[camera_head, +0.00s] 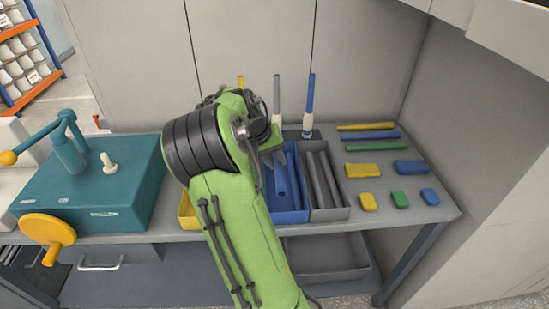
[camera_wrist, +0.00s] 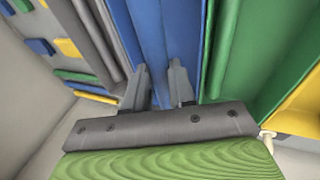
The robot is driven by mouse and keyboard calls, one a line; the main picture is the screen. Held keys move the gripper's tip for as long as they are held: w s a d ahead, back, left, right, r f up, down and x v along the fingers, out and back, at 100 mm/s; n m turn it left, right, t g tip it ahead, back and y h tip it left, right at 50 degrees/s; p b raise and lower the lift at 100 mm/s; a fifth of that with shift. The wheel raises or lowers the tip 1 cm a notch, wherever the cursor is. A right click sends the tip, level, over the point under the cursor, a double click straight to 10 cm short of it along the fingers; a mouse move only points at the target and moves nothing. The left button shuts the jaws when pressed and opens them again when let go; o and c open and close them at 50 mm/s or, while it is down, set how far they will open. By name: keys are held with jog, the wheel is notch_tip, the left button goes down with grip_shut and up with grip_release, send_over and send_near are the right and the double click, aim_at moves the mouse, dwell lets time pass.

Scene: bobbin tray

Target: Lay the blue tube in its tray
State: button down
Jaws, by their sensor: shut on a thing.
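My gripper (camera_head: 275,158) is low over the blue tray (camera_head: 290,217), with its fingers pointing down into it. In the wrist view the two grey fingers (camera_wrist: 160,85) are shut on a blue tube (camera_wrist: 158,35) that runs lengthwise between them. The tube lies along the tray's length, inside or just above it; I cannot tell whether it touches the floor. My arm hides the left part of the trays in the head view. Another blue tube (camera_head: 309,93) stands upright on a stand behind the trays.
A grey tray (camera_head: 328,214) with grey tubes adjoins on the right. A green tray (camera_wrist: 285,75) adjoins the blue one's other side, and a yellow tray (camera_head: 186,217) is farther left. Coloured bars and blocks lie at right. A teal machine (camera_head: 100,195) stands at left.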

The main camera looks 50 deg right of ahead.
jog(key=shift+f, duration=0.25)
jog(key=c, duration=0.9)
grip_release()
jog(key=shift+o, duration=0.2)
jog(key=p+v, duration=1.4)
jog(key=v, duration=0.9)
jog(key=shift+a+r, duration=0.15)
jog(key=shift+r, duration=0.2)
